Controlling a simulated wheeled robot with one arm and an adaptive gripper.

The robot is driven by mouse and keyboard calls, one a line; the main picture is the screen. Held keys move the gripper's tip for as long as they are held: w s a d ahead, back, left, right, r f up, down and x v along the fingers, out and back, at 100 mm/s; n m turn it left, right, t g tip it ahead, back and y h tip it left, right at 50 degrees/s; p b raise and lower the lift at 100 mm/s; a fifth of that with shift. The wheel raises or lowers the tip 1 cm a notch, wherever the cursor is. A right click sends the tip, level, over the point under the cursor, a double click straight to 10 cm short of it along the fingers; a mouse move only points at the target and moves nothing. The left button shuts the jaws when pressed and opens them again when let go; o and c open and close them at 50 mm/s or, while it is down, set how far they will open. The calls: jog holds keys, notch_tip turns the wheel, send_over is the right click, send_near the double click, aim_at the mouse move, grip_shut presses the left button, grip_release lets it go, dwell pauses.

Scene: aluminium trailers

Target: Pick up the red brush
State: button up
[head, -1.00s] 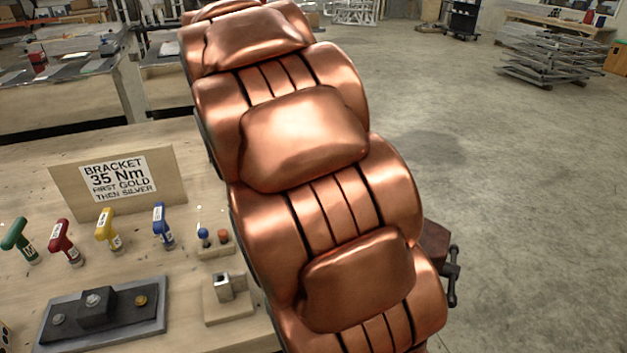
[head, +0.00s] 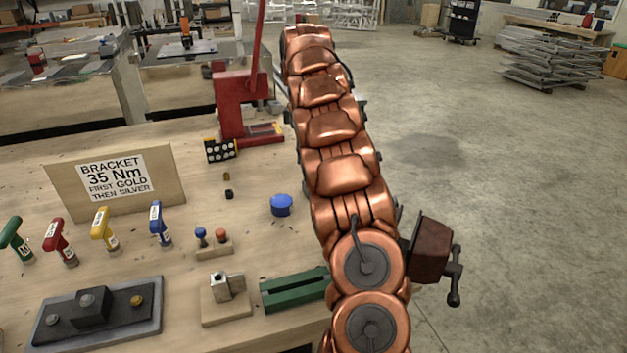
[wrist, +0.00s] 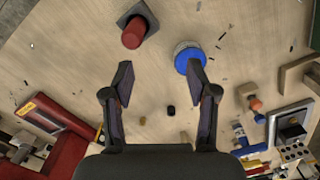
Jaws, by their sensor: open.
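In the wrist view a red, rounded upright piece on a dark square base (wrist: 133,32) lies near the top, left of centre. It may be the red brush, but I cannot tell for sure. My gripper (wrist: 161,76) is open above the wooden table, with bare tabletop between its fingers. The red piece is beyond the left fingertip, apart from it. A blue round lid (wrist: 188,58) shows by the right fingertip; it also shows in the head view (head: 281,205). In the head view I do not see the red piece or the gripper's fingers; my copper arm covers that part of the table.
A red press (head: 235,108) stands at the back of the table. Coloured T-handled tools, including a red one (head: 60,243), stand at the left before a sign (head: 115,185). A green block (head: 295,290) and a vise (head: 430,250) are near the right edge. Small dark pieces lie mid-table.

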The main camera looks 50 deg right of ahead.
jog(key=shift+n, duration=0.6)
jog(key=d, duration=0.1)
jog(key=d+f, duration=0.2)
jog(key=shift+s+d, duration=0.15)
jog(key=shift+d, duration=0.25)
jog(key=shift+f, duration=1.05)
jog(key=shift+w+d+f+p, duration=0.15)
jog(key=shift+f+p, duration=0.4)
jog(key=shift+f, duration=0.8)
jog(key=shift+w+a+f+p, duration=0.15)
jog(key=shift+f+p, duration=0.35)
jog(key=shift+f, duration=0.85)
jog(key=shift+d, duration=0.1)
jog(key=c, duration=1)
